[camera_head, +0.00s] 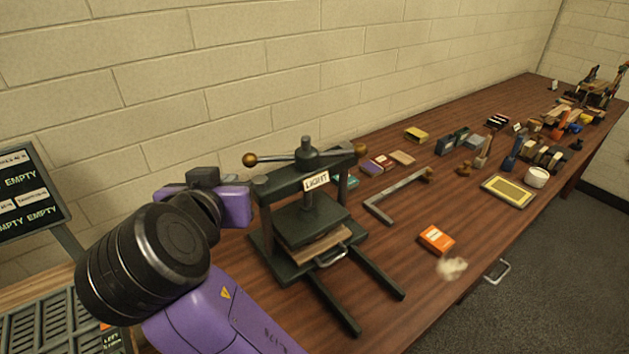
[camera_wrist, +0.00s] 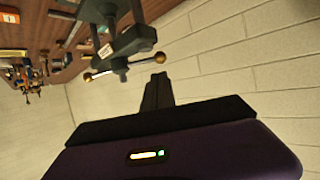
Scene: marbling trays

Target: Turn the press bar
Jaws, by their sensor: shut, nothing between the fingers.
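The press (camera_head: 305,245) is a dark green frame on the table with a "LIGHT" label (camera_head: 316,181) on its crossbeam. The press bar (camera_head: 285,158) lies across its top on the central screw, with a brass ball at each end. It also shows in the wrist view (camera_wrist: 118,66), near my fingers. My gripper (camera_wrist: 158,82) is shut and empty, apart from the bar by a visible gap. In the head view my wrist is left of the press, and the fingers are hard to make out there.
A flat board lies in the press, with a handle (camera_head: 333,257) at its front. An orange box (camera_head: 436,239) and a bent metal bracket (camera_head: 394,194) lie to the right. Several small items crowd the far table. The brick wall (camera_head: 270,70) stands close behind the press.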

